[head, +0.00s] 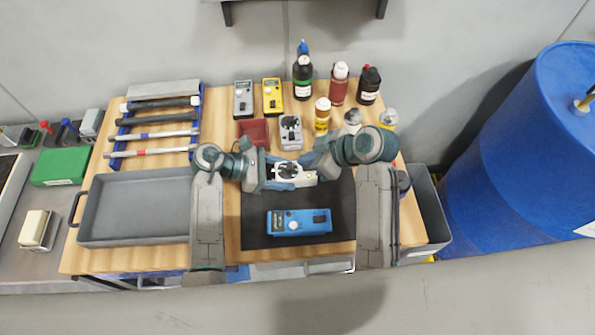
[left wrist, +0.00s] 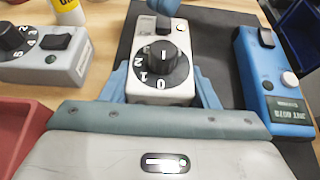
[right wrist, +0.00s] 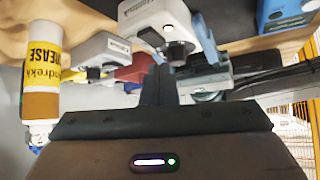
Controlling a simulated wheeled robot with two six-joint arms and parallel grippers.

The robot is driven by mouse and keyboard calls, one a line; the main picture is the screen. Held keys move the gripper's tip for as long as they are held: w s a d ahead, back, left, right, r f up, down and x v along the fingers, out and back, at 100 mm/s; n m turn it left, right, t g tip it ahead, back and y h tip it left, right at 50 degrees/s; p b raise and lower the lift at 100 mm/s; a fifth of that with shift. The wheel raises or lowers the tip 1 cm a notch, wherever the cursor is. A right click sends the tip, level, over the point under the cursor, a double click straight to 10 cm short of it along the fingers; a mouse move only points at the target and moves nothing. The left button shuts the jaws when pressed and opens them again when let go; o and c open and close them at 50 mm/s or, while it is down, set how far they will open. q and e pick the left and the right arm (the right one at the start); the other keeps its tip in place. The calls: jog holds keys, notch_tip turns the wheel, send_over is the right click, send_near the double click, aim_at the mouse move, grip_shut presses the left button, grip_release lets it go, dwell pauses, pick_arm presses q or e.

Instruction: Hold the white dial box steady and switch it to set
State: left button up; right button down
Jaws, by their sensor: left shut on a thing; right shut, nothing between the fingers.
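The white dial box (head: 309,180) is at the back of the dark mat. In the left wrist view the box (left wrist: 150,85) has a black dial (left wrist: 162,64) with white numbers and a black rocker switch (left wrist: 163,25) at its far end. My left gripper (head: 287,173) is shut on the box, one blue finger along each side. My right gripper (head: 309,159) is shut and empty, close to the box; its blue tip shows over the rocker end in the left wrist view (left wrist: 184,10). I cannot tell whether it touches the rocker.
A blue meter (head: 298,222) lies on the dark mat (head: 259,205) in front. A grey dial box (head: 290,133) and a red bin (head: 253,132) stand behind. Several bottles are at the back right. A grey tray (head: 135,208) is on the left, a blue drum (head: 530,160) far right.

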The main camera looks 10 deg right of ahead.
aim_at(307, 168)
pick_arm(q)
jog(key=shift+f, duration=0.1)
pick_arm(e)
jog(key=shift+f, duration=0.15)
jog(key=shift+f, duration=0.75)
jog(key=shift+r, duration=3.05)
pick_arm(q)
jog(key=o, duration=1.4)
jog(key=shift+c, duration=0.2)
